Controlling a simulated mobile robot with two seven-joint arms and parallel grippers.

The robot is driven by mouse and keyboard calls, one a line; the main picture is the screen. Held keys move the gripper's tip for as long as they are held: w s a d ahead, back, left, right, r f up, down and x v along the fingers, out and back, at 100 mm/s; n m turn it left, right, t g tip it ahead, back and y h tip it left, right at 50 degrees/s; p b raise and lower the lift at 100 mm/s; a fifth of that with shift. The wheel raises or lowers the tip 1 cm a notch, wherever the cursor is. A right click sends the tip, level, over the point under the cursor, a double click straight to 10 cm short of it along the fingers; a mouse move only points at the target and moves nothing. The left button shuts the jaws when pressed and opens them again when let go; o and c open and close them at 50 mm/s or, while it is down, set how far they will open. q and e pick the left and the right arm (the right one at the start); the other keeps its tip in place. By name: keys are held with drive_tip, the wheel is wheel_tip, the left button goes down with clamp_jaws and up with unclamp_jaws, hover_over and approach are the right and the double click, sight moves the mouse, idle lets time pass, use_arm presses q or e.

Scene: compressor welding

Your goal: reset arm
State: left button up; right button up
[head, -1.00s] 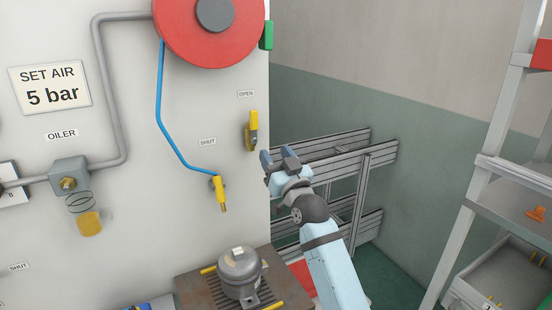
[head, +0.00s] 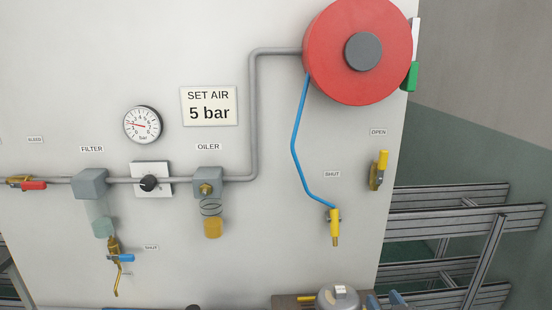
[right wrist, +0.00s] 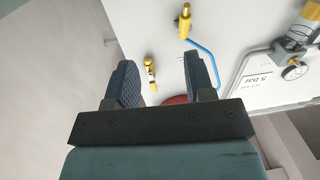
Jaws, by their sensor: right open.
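The rest of the right arm is out of the head view. My left gripper is in neither view.
The wall panel carries a red hose reel (head: 330,60), a blue hose with a yellow nozzle (head: 334,222), a yellow valve (head: 382,160), a gauge (head: 142,124) and an oiler (head: 208,182). Aluminium rails (head: 460,195) stand right of the panel.

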drive_tip(key=s+a+f+g, duration=0.2)
drive_tip(key=s+f+g, duration=0.1)
drive_tip(key=s+f, duration=0.7)
drive_tip(key=s+a+f+n+g+y+p, duration=0.1)
drive_tip(key=s+a+f+g, duration=0.2)
drive_tip(key=s+f, duration=0.8)
drive_tip(key=s, duration=0.5)
drive_tip(key=shift+a+g, duration=0.2)
drive_tip(key=shift+g, duration=0.1)
